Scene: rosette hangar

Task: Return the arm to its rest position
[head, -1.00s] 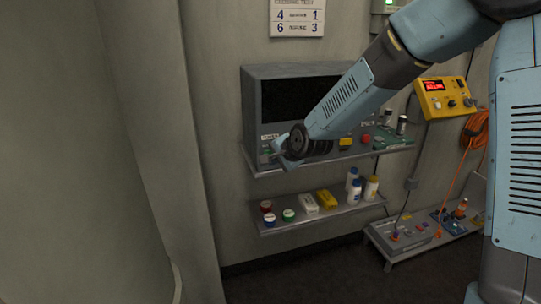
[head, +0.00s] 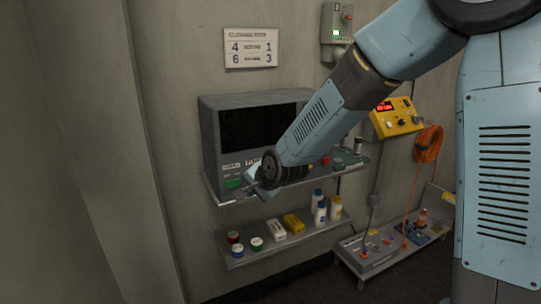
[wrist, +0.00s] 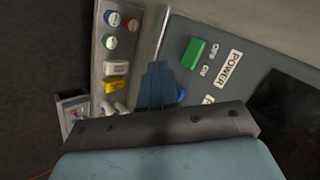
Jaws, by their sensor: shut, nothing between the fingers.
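My gripper (head: 258,190) is at the end of my blue arm, in front of the lower left of the grey monitor cabinet (head: 208,128) in the head view. In the wrist view my gripper (wrist: 158,72) shows its fingers together with nothing between them. A green switch (wrist: 193,53) labelled OFF and ON, beside a POWER label, lies to the right of the fingers and apart from them. My forearm hides part of the cabinet and of the upper shelf.
The upper shelf (head: 222,199) carries the cabinet. The lower shelf (head: 262,254) holds jars, boxes and bottles. A yellow control box (head: 397,117) and an orange cable (head: 428,143) hang at right. A low bench (head: 350,262) stands below. A wall column is at left.

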